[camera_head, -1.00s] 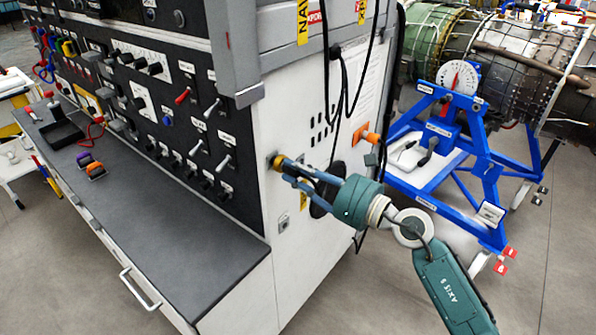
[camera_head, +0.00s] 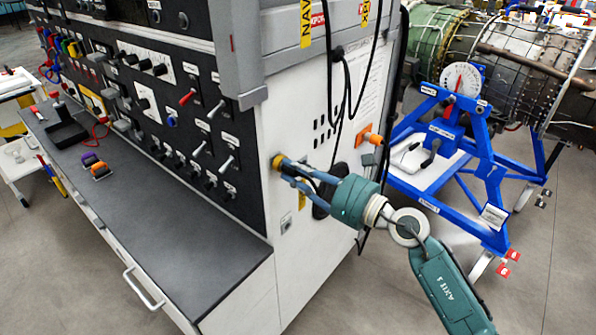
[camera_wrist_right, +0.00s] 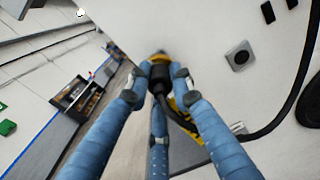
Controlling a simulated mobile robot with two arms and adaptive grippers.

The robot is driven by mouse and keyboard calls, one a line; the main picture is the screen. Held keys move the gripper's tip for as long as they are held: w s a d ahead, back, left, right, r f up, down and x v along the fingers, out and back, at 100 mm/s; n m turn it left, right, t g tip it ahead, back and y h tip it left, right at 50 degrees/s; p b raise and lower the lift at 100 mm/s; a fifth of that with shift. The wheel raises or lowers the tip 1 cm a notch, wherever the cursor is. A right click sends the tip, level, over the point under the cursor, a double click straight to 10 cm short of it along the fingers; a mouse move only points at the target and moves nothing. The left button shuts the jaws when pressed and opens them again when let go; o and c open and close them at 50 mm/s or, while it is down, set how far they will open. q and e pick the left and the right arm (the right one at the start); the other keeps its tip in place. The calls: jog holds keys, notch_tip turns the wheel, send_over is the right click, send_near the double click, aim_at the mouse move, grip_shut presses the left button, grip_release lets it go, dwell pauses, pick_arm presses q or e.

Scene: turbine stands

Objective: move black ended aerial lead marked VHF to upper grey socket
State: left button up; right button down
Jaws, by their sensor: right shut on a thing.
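My right gripper (camera_head: 281,164) is at the white side panel of the cabinet, its blue fingers closed around a black plug end (camera_wrist_right: 160,80). A yellow ring (camera_head: 277,161) shows at the fingertips against the panel; it also shows behind the plug in the right wrist view (camera_wrist_right: 159,58). I cannot tell whether the plug is seated in it. A black cable runs from the plug past a yellow tag (camera_wrist_right: 185,121); no VHF marking is readable. A grey square socket (camera_wrist_right: 240,57) is on the panel beside the fingers, apart from them. A small grey square fitting (camera_head: 285,222) shows below the gripper. My left gripper is out of view.
An orange plug (camera_head: 374,138) sticks out of the panel's right side, above a grey square fitting (camera_head: 368,160). Black cables (camera_head: 345,95) hang down the panel. The bench top (camera_head: 150,215) is at left, the blue turbine stand (camera_head: 455,150) at right.

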aim_at(298, 173)
jog(key=shift+a+r, duration=0.1)
jog(key=shift+r, duration=0.25)
jog(key=c, duration=1.7)
grip_release()
jog(key=shift+o, duration=1.2)
jog(key=shift+w+a+f, duration=0.1)
jog(key=shift+w+a, duration=0.1)
jog(key=shift+a, duration=0.05)
jog(key=shift+w+a+f, duration=0.1)
jog(key=shift+a+f, duration=0.1)
jog(key=shift+o, duration=0.9)
jog(key=shift+d, duration=0.3)
jog(key=v, duration=0.7)
